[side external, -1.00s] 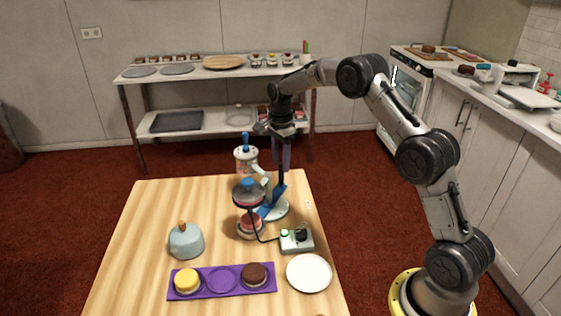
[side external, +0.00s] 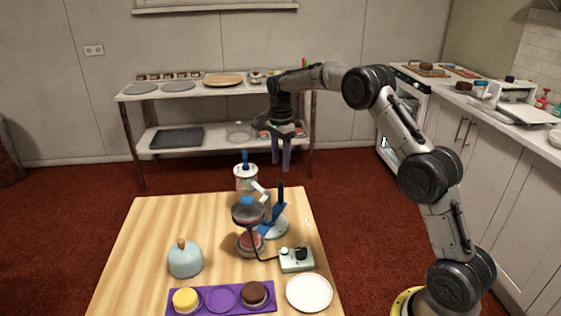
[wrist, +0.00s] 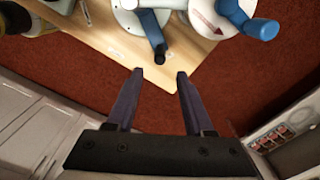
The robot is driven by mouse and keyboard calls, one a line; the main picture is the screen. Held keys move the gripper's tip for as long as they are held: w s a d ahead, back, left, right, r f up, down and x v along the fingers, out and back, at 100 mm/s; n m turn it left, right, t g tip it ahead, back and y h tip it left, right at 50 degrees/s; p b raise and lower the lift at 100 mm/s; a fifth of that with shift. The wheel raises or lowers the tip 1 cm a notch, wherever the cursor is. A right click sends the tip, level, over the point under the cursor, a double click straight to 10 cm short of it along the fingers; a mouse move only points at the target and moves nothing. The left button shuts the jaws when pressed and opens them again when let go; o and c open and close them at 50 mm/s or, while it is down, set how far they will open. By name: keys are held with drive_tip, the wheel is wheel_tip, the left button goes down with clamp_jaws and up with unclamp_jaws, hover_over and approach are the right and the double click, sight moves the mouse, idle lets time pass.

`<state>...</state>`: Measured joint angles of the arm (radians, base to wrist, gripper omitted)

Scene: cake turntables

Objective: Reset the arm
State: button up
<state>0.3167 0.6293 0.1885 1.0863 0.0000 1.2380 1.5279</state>
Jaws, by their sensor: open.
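My gripper (side external: 281,155) hangs in the air with its fingers pointing down, beyond the far right corner of the wooden table (side external: 150,225). In the wrist view my gripper (wrist: 153,85) has its two fingers apart with nothing between them. The table corner (wrist: 180,75) and red floor lie below.
A clear-covered cake stand (side external: 249,225), a control box (side external: 296,259), a white plate (side external: 309,292), a blue dome cover (side external: 185,259) and a purple tray (side external: 220,313) with cakes occupy the table. A shelf unit (side external: 175,93) stands behind. Open floor lies right of the table.

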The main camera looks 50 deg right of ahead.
drive_tip(key=shift+a, duration=0.15)
drive_tip(key=s+a+r+n+t, duration=0.1)
drive_tip(key=a+r, duration=0.2)
drive_tip(key=r, duration=0.3)
drive_tip(key=s+a+r+t, duration=0.1)
drive_tip(key=s+a+r, duration=0.1)
drive_tip(key=r, duration=0.5)
drive_tip(key=s+a+r+n+t, duration=0.1)
drive_tip(key=s+a+r+n, duration=0.1)
drive_tip(key=s+a+r, duration=0.3)
drive_tip(key=s+a+r+n+t, duration=0.1)
drive_tip(key=s+a+r+n, duration=0.15)
drive_tip(key=s, duration=0.45)
drive_tip(key=s+a+f+n+t, duration=0.1)
drive_tip(key=s+a+n+t, duration=0.15)
drive_tip(key=s+n, duration=0.7)
drive_tip(key=s+a+f+n, duration=0.1)
drive_tip(key=s+f+n, duration=0.5)
drive_tip(key=s+f, duration=0.3)
drive_tip(key=shift+s+a+g, duration=0.35)
drive_tip(key=shift+s+g, duration=0.1)
drive_tip(key=shift+s, duration=0.6)
